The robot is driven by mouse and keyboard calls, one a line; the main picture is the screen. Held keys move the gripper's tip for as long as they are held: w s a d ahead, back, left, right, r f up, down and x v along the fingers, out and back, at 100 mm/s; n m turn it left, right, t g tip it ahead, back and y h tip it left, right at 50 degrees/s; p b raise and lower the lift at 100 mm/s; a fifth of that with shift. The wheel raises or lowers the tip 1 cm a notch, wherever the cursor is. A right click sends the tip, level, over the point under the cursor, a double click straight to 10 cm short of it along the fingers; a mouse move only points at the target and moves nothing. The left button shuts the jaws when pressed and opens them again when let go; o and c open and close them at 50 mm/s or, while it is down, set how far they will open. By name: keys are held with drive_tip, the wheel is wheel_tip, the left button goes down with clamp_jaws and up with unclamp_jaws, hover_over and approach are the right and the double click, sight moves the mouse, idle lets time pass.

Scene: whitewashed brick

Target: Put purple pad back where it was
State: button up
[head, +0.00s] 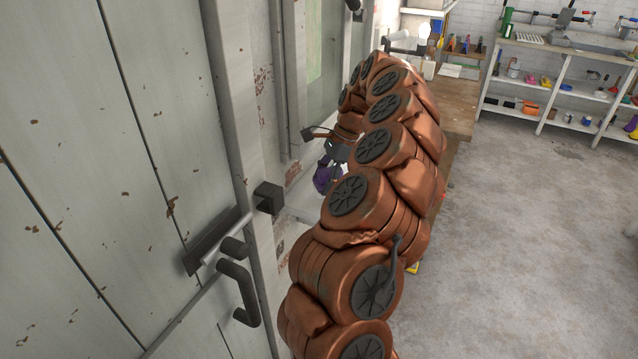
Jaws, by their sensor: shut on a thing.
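The purple pad (325,179) shows in the head view as a small dark purple shape, left of my copper-coloured arm. My gripper (334,158) is just above it, small and dark, and is shut on the pad. My arm hides part of the gripper and the area to the right of the pad. A pale ledge or surface (302,207) lies just below the pad. I cannot tell whether the pad touches it.
A grey-green door (95,130) with a dark handle (240,290) and latch stands close on the left. A wooden bench (455,103) runs behind my arm. White shelves (560,80) with tools stand at the back right. The concrete floor (535,250) at right is clear.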

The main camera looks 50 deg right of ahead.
sight(320, 187)
drive_tip(key=shift+w, duration=0.85)
wheel_tip(320, 187, down, 3)
drive_tip(key=shift+r+p, duration=0.1)
drive_tip(key=shift+p, duration=1.1)
drive_tip(key=shift+f, duration=0.45)
drive_tip(key=shift+f, duration=0.15)
drive_tip(key=o, duration=1.2)
drive_tip(key=shift+r, duration=0.25)
drive_tip(key=shift+b+v, duration=1.85)
drive_tip(key=shift+v, duration=2.8)
drive_tip(key=shift+p+v, duration=0.65)
drive_tip(key=shift+v, duration=0.65)
